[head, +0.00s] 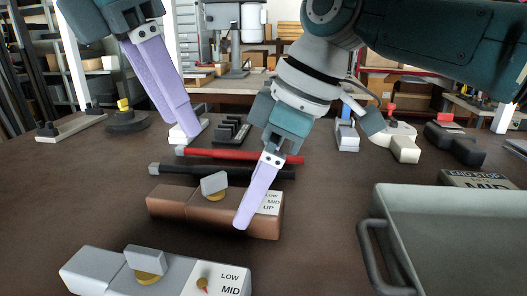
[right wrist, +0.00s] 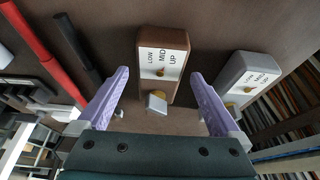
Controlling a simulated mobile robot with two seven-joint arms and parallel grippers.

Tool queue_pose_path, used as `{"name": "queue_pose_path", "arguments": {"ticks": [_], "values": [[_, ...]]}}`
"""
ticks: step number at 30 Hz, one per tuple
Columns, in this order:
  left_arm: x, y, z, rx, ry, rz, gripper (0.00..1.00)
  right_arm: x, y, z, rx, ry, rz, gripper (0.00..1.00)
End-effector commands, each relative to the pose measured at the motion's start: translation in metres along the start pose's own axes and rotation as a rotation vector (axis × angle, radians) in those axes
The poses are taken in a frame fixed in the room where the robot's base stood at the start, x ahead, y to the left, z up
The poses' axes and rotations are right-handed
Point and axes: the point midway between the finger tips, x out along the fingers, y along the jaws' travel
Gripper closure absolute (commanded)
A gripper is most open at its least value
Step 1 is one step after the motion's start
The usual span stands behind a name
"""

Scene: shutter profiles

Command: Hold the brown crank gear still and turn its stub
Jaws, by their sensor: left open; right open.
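The brown crank gear (head: 168,203) is a brown box on the table with a LOW, MID, UP label, a brass collar and a pale grey stub (head: 214,183) on top. My right gripper (head: 242,224) is open; its lilac finger crosses in front of the box's right part in the head view. In the right wrist view my right gripper (right wrist: 160,76) has its fingers apart on either side of the brown gear (right wrist: 147,38), with the stub (right wrist: 157,102) between them. I cannot tell whether they touch it. My left gripper (head: 188,128) is open and empty, behind and left of the gear.
A grey crank gear (head: 100,270) stands in front, also in the right wrist view (right wrist: 235,70). Red (head: 232,154) and black (head: 200,169) rods lie behind the brown gear. A grey tray (head: 450,192) with a handle stands at right. Table left of the gear is clear.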

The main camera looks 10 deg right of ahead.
Motion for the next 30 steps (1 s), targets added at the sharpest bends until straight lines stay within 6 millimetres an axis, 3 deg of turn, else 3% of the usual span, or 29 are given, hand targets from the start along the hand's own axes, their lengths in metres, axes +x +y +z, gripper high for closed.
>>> {"name": "queue_pose_path", "arguments": {"ticks": [6, 17, 30], "values": [[0.0, 0.0, 0.0, 0.0, -0.001, -0.001, 0.5, 0.026, 0.0, 0.0, -0.001, -0.001, -0.001, 0.0], [0.0, 0.0, 0.0, 0.0, -0.001, -0.002, 0.5, 0.03, 0.0, 0.0, -0.001, 0.0, 0.001, 0.01], [0.0, 0.0, 0.0, 0.0, -0.002, -0.002, 0.5, 0.03, 0.0, 0.0, -0.001, -0.001, 0.001, 0.51]]}}
